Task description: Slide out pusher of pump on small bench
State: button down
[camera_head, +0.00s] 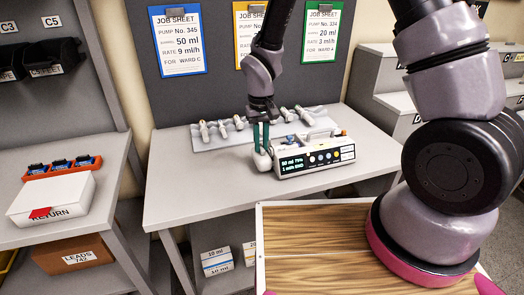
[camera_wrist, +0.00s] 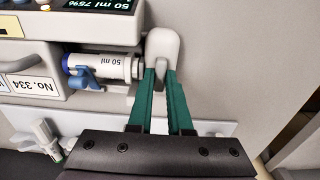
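The small bench (camera_head: 205,196) carries a white pump (camera_head: 308,158) with a lit screen reading 50 ml 75%. In the wrist view the pump (camera_wrist: 50,57) bears the label No. 334 and holds a 50 ml syringe (camera_wrist: 100,66) with a blue end. The pump's white pusher (camera_wrist: 163,46) stands at the end of the syringe. It also shows at the pump's left end in the head view (camera_head: 262,160). My gripper (camera_wrist: 160,76) has its green fingers on both sides of the pusher's narrow part, and they look closed on it. The finger contact is partly hidden.
A grey tray (camera_head: 205,139) with several syringes lies behind the pump. Job sheets (camera_head: 180,40) hang on the back panel. A RETURN box (camera_head: 52,198) stands on the left bench. A wooden-topped surface (camera_head: 320,240) is in front. The small bench's left part is clear.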

jog(key=shift+s+a, duration=0.35)
jog(key=shift+a, duration=0.85)
jog(key=shift+s+a, duration=0.3)
jog(key=shift+a, duration=0.9)
jog(key=shift+s+a, duration=0.35)
jog(key=shift+a, duration=0.85)
jog(key=shift+s+a, duration=0.1)
jog(key=shift+a, duration=0.2)
jog(key=c, duration=0.9)
grip_release()
jog(key=shift+r, duration=0.1)
jog(key=shift+r, duration=3.4)
